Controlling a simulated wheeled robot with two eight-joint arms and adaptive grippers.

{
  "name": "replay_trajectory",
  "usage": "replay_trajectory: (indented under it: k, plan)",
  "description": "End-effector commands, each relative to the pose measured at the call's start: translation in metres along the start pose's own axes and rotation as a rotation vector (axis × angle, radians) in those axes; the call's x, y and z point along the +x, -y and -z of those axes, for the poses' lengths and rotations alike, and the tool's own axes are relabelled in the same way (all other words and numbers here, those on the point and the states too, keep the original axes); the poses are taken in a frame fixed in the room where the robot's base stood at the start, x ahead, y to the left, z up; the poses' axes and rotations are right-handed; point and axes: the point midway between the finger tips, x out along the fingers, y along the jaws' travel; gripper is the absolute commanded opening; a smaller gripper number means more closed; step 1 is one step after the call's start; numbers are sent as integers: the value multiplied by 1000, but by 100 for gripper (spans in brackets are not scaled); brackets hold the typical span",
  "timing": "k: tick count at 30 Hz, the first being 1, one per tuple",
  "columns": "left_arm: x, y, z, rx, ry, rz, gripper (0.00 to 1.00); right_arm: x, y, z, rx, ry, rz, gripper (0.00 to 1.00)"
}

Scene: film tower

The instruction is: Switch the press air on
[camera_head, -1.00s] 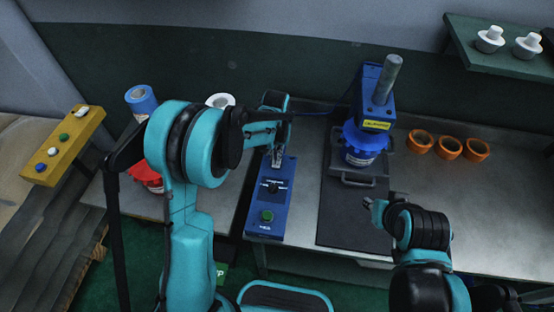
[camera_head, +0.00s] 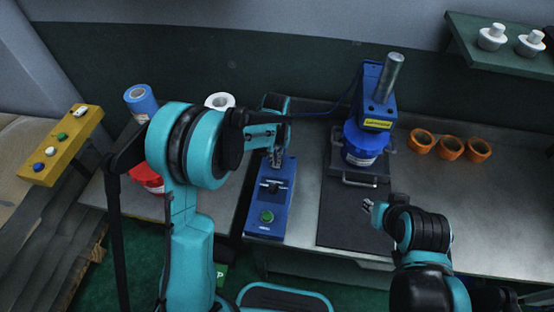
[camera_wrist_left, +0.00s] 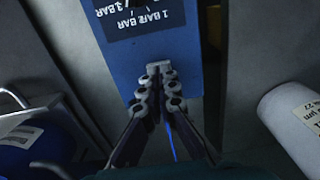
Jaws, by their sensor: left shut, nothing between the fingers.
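The blue control box (camera_head: 257,222) lies on the bench with a dark switch on a black label (camera_head: 272,187) and a green button (camera_head: 267,216) nearer its front edge. My left gripper (camera_head: 277,161) is shut and empty over the far end of the box, beyond the label. In the left wrist view its closed fingertips (camera_wrist_left: 160,68) are over the blue face, close to a black label reading "1 BAR" and "3 BAR" (camera_wrist_left: 137,18). The blue press (camera_head: 372,78) stands right of the box. My right gripper (camera_head: 370,207) is over the dark mat; its jaw opening is unclear.
A blue roll (camera_head: 140,97), a white roll (camera_head: 219,101) and a red object (camera_head: 147,176) are left of the box, partly behind my arm. Orange rings (camera_head: 450,147) sit right of the press. A yellow button box (camera_head: 62,145) is at far left. The front right bench is clear.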

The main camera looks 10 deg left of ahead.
Motion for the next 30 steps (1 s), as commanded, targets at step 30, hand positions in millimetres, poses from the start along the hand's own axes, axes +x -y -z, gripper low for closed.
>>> replay_trajectory:
  k: [30]
  plan:
    - [-57, 0, 0, 0, 0, 0, 0, -30, 0, 21, 0, 0, 0, 30]
